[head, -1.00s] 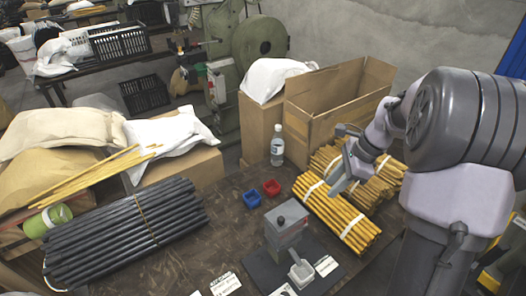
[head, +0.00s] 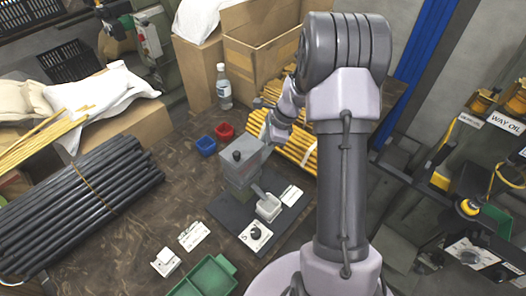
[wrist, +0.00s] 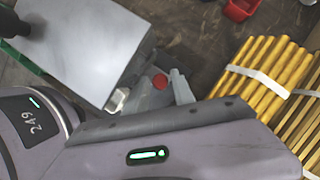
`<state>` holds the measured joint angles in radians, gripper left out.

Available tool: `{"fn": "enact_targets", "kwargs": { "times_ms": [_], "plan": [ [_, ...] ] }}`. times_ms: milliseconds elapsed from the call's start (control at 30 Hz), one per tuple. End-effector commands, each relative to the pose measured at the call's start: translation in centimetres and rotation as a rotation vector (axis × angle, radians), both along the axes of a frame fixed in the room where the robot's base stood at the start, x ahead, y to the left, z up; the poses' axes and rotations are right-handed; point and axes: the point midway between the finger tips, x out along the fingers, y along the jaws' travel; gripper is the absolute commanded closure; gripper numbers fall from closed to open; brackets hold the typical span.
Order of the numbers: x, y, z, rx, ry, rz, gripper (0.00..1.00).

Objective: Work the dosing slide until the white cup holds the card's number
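The grey dosing box (head: 240,172) with a black knob on top stands on a dark base plate (head: 228,212) on the table. At its front is a pale, cup-like piece (head: 268,207) with a slanted grey lever; I cannot see its contents. A small white card (head: 292,195) lies beside it, its text unreadable. The box's pale top (wrist: 85,45) fills the upper left of the wrist view. My gripper (head: 272,132) is behind the box, beside the yellow rods, partly hidden by my arm; its opening is unclear. In the wrist view a grey piece with a red spot shows near the box.
A white dial plate (head: 256,236), cards (head: 193,236), a small white object (head: 165,262) and a green tray (head: 207,277) lie in front. Blue (head: 206,146) and red (head: 225,131) bins, a bottle (head: 223,88), yellow rods (head: 298,145) and black rods (head: 75,210) surround the box.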

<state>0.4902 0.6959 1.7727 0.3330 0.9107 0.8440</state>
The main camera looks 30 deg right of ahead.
Motion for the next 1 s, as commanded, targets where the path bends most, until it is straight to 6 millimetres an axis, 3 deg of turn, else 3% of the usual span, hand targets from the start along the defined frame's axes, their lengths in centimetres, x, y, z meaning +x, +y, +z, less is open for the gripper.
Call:
{"fn": "enact_targets", "kwargs": {
  "times_ms": [167,333,1000],
  "plan": [
    [0.00,0.00,0.08,0.000,0.000,0.000,0.70],
    [-0.01,-0.01,0.08,0.000,0.000,0.000,1.00],
    [-0.01,-0.03,0.10,0.000,0.000,0.001,1.00]
  ]
}}
